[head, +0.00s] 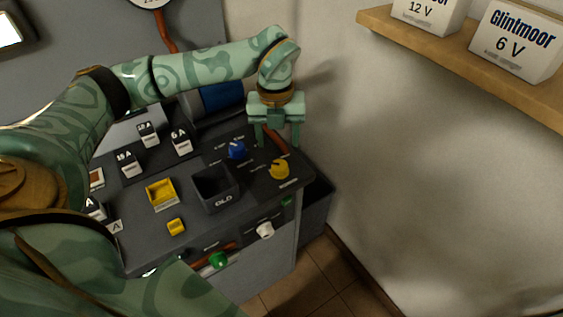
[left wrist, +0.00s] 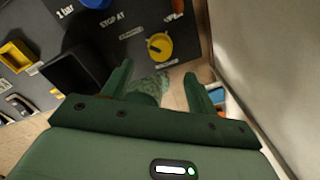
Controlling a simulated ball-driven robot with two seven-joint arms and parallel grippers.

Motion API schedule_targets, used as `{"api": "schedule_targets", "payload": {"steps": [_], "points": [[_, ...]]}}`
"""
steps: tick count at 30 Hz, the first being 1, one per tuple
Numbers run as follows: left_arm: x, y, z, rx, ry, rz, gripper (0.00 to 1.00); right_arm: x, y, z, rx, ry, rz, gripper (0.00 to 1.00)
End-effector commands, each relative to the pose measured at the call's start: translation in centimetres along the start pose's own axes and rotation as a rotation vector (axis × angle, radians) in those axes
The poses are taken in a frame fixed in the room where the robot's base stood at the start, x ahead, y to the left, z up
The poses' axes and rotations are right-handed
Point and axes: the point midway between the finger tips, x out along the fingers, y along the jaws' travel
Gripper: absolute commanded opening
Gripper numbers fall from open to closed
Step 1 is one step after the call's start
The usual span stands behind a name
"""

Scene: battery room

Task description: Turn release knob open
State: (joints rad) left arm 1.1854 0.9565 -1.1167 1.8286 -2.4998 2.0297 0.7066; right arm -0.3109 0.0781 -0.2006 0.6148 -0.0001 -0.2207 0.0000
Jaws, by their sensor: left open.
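A yellow knob (head: 280,169) sits on the dark sloped panel near its right edge. It also shows in the left wrist view (left wrist: 159,46), with a dark pointer mark and small labels that I cannot read. I cannot confirm from lettering that it is the release knob. A blue knob (head: 237,150) is to its left. My left gripper (head: 277,138) is open and empty, with its fingers pointing down above the panel, near the yellow knob and apart from it. In the wrist view the left gripper (left wrist: 157,86) shows both fingers spread below the knob. My right gripper is out of view.
A black bin marked OLD (head: 216,207) and a yellow tray (head: 161,208) stand left of the knobs. A green knob (head: 218,260) and a white knob (head: 265,230) are on the front face. A wall is close on the right, with a shelf (head: 463,49) of boxes above.

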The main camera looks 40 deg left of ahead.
Motion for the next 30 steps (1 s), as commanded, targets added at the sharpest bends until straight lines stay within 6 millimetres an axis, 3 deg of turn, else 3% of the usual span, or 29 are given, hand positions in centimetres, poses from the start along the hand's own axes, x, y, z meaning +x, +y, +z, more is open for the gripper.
{"api": "schedule_targets", "payload": {"steps": [1, 3, 9, 15, 23, 28, 30], "points": [[1.8, 0.0, -0.1, 0.000, 0.005, 0.003, 0.59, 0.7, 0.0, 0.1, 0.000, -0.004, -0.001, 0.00], [3.5, 0.0, -0.1, 0.000, 0.005, 0.003, 0.59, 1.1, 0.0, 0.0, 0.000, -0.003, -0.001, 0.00], [7.2, 0.0, 0.0, 0.000, 0.003, 0.001, 0.59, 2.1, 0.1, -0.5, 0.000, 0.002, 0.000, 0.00], [8.6, 0.0, 0.0, 0.001, 0.000, -0.001, 0.59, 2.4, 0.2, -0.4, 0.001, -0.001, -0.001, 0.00], [8.6, 0.0, 0.0, 0.001, -0.001, -0.001, 0.59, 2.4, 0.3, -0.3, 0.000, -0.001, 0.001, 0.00], [8.6, 0.0, 0.0, 0.001, -0.001, -0.001, 0.17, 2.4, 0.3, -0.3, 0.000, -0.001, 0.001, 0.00], [8.6, 0.0, 0.0, 0.001, -0.001, -0.001, 0.14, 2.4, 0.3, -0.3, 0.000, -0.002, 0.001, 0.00]]}}
